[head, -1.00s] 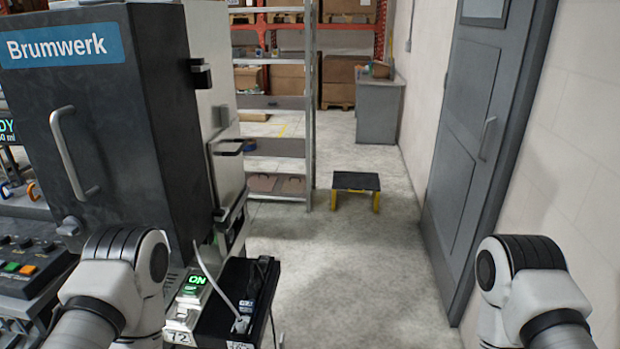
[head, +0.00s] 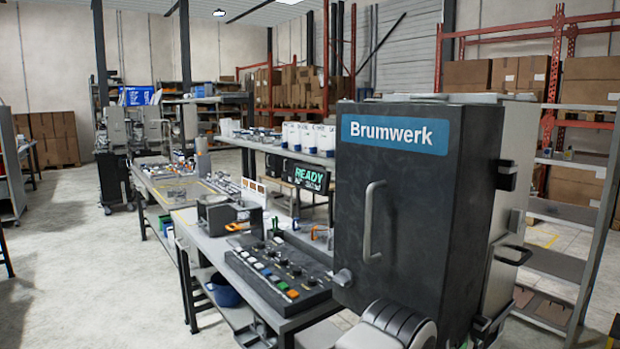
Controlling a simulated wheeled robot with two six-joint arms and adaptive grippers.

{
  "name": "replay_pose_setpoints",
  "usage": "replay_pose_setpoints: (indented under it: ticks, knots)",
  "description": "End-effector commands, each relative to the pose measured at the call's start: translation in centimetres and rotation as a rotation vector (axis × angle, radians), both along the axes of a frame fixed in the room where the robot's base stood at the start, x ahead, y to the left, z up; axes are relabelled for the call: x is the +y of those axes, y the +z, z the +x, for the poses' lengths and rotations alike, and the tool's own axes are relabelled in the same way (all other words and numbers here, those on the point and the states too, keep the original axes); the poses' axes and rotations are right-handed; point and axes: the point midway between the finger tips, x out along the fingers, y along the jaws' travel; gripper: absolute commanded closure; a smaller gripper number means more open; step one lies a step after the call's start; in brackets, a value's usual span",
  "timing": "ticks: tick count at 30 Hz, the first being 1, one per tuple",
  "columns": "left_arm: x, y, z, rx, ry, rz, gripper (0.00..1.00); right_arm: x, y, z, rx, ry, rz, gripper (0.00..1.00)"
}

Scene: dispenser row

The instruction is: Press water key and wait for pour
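A black key panel (head: 278,272) with a row of small coloured keys and black knobs lies on the bench, left of the dark Brumwerk cabinet (head: 418,215). A green key (head: 282,286) and an orange key (head: 293,294) are at its near end. I cannot read any key label, so I cannot tell which is the water key. A lit display reading READY (head: 308,178) stands behind the panel. No pouring water shows.
The bench (head: 206,236) runs back to the left, with a grey device (head: 228,215) near the panel. White containers (head: 308,137) stand on a shelf behind. A blue bowl (head: 222,290) is below the bench. The floor at left is open.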

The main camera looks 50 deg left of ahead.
Motion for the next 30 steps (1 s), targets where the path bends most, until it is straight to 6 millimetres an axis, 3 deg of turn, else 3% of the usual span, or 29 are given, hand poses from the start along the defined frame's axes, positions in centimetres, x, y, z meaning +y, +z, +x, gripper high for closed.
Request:
replay_pose_setpoints:
  ticks: [10, 18, 30]
  knots:
    - [0.00, 0.01, 0.02, -0.001, 0.000, 0.000, 0.06, 0.00, 0.00, 0.00, 0.000, 0.000, 0.000, 1.00]
    - [0.00, 0.01, 0.02, -0.001, 0.000, 0.000, 1.00, 0.00, 0.00, -0.01, 0.000, 0.000, 0.000, 1.00]
    - [0.00, 0.01, 0.02, -0.001, 0.000, 0.000, 1.00, 0.00, 0.00, -0.01, 0.000, 0.000, 0.000, 1.00]
